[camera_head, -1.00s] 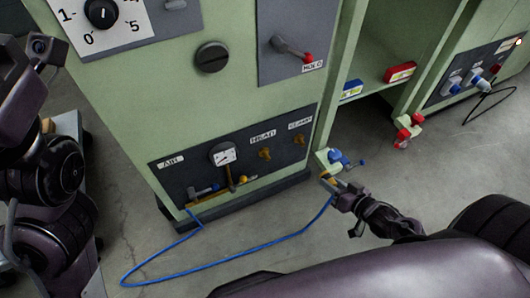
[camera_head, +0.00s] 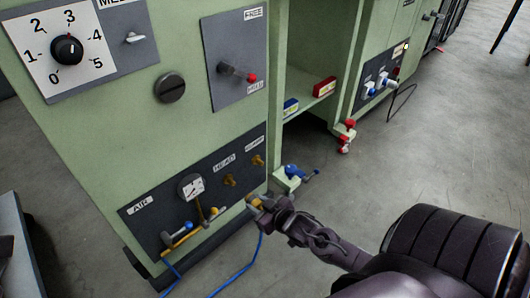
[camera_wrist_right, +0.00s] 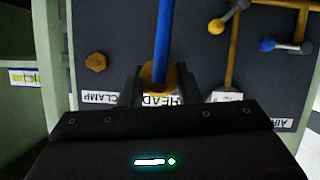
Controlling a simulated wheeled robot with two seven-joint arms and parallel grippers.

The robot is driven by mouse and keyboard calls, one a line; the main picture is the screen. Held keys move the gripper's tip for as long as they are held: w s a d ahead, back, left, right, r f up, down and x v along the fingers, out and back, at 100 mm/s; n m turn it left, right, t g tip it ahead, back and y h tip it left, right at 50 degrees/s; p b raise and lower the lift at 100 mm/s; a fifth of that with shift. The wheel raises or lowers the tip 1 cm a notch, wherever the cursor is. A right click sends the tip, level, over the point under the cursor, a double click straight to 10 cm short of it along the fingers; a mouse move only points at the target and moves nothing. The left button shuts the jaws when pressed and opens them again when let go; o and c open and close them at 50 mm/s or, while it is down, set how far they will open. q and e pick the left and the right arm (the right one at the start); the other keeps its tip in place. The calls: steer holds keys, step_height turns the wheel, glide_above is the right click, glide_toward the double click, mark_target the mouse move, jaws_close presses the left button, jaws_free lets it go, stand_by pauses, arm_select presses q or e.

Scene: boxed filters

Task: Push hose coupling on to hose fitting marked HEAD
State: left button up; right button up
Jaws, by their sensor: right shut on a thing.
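The brass HEAD fitting (camera_head: 228,181) sticks out of the dark panel, beside its HEAD label (camera_head: 224,162). My right gripper (camera_head: 258,203) is shut on the brass hose coupling (camera_head: 254,201), in front of the panel's lower right part. In the head view the coupling is right of and below the HEAD fitting, apart from it. In the right wrist view the coupling (camera_wrist_right: 158,76) sits between the fingers with the blue hose (camera_wrist_right: 163,35) on it. It lies over the HEAD label (camera_wrist_right: 160,100) there, and the HEAD fitting is hidden. My left gripper is out of view.
The CLAMP fitting (camera_head: 257,160) is bare, to the right of HEAD. A gauge (camera_head: 191,187) and a blue-handled valve (camera_head: 187,226) are to the left. A blue valve-like part (camera_head: 296,172) sits on a ledge behind my gripper.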

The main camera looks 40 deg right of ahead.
mark_target(250, 196)
steer(key=shift+a, duration=0.1)
steer(key=shift+w, duration=0.1)
steer(key=shift+r+p, duration=0.1)
steer(key=shift+p, duration=0.55)
steer(key=shift+w, duration=0.4)
steer(key=shift+w+b, duration=0.55)
steer(key=shift+w, duration=1)
steer(key=shift+w+a, duration=0.15)
steer(key=shift+w, duration=0.75)
steer(key=shift+p, duration=0.5)
